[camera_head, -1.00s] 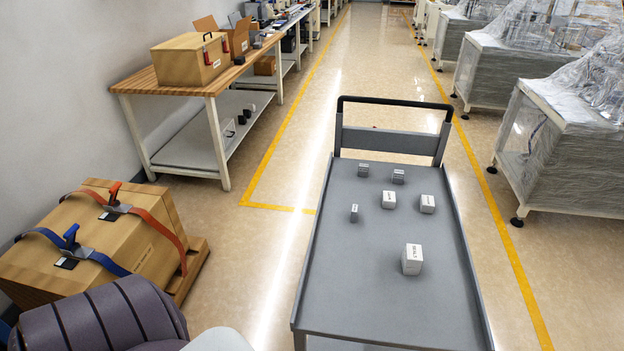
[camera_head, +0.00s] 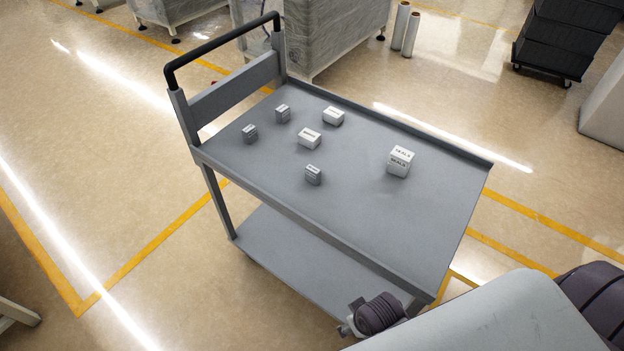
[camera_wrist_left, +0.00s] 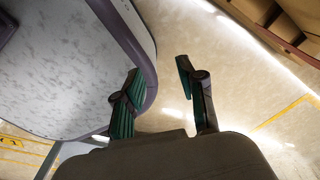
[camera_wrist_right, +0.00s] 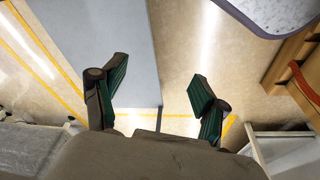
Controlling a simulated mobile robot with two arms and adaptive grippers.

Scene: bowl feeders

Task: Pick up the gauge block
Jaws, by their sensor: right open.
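Small blocks stand on the grey cart top in the head view. Three are small and grey: one at the left (camera_head: 249,132), one farther back (camera_head: 282,113) and one nearer (camera_head: 313,174). Their labels are too small to read, so I cannot tell which is the gauge block. My left gripper (camera_wrist_left: 158,92) is open and empty in the left wrist view. My right gripper (camera_wrist_right: 158,92) is open and empty in the right wrist view, with no block between its fingers. Part of my arm shows at the bottom of the head view, below the cart's near edge.
The cart (camera_head: 370,220) has a raised rim and a black handle (camera_head: 215,45). Two white boxes (camera_head: 309,137) (camera_head: 333,116) stand near the grey blocks. A larger white box marked SEALS (camera_head: 400,160) stands to the right. Dark stacked crates (camera_head: 568,38) are at the back right.

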